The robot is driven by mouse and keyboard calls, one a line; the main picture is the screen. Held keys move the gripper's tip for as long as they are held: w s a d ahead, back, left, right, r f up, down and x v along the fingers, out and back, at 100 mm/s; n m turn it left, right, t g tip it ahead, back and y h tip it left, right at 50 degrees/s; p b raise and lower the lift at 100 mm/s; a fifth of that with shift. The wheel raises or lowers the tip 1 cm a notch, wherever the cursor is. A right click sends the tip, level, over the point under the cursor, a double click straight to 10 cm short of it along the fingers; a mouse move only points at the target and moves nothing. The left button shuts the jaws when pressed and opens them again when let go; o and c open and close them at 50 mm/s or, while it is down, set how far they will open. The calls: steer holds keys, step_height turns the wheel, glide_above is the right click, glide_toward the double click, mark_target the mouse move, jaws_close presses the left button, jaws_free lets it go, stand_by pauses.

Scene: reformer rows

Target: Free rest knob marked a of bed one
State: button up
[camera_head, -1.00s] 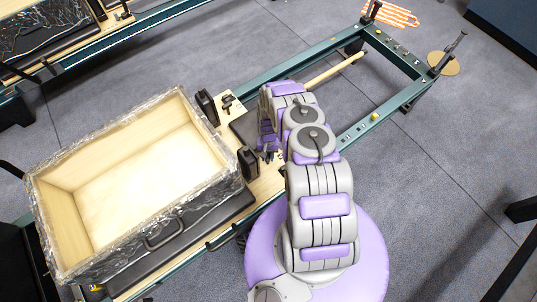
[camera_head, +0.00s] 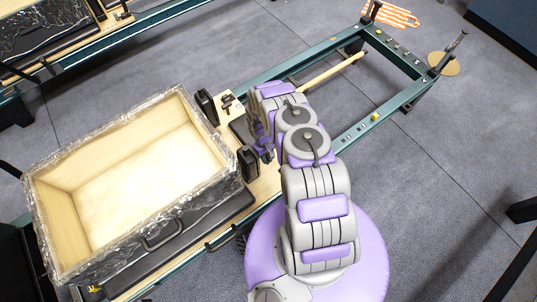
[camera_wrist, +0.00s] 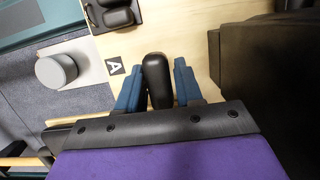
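A black rounded knob (camera_wrist: 157,78) stands over a pale wooden board (camera_wrist: 180,40) in the wrist view. A black label with a white letter A (camera_wrist: 115,69) is on the board to its left. My gripper (camera_wrist: 159,85) has its blue fingers on either side of the knob, with narrow gaps appearing beside it; firm contact does not show. The knob's lower end is hidden by my gripper's dark front edge. In the head view my gripper (camera_head: 262,150) is low over the near bed's carriage, mostly hidden by my arm, and the knob cannot be made out there.
A foil-wrapped open wooden box (camera_head: 115,224) sits on the carriage. Two black upright rests (camera_head: 248,162) stand at its right end. Dark fittings (camera_wrist: 110,14) and a grey round cap (camera_wrist: 56,70) lie near the knob. Green rails (camera_head: 305,55) border the bed.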

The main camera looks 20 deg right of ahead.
steer(key=o, duration=0.6)
steer(key=shift+c, duration=0.2)
steer(key=shift+r+p, duration=1.35)
steer(key=shift+r, duration=2.2)
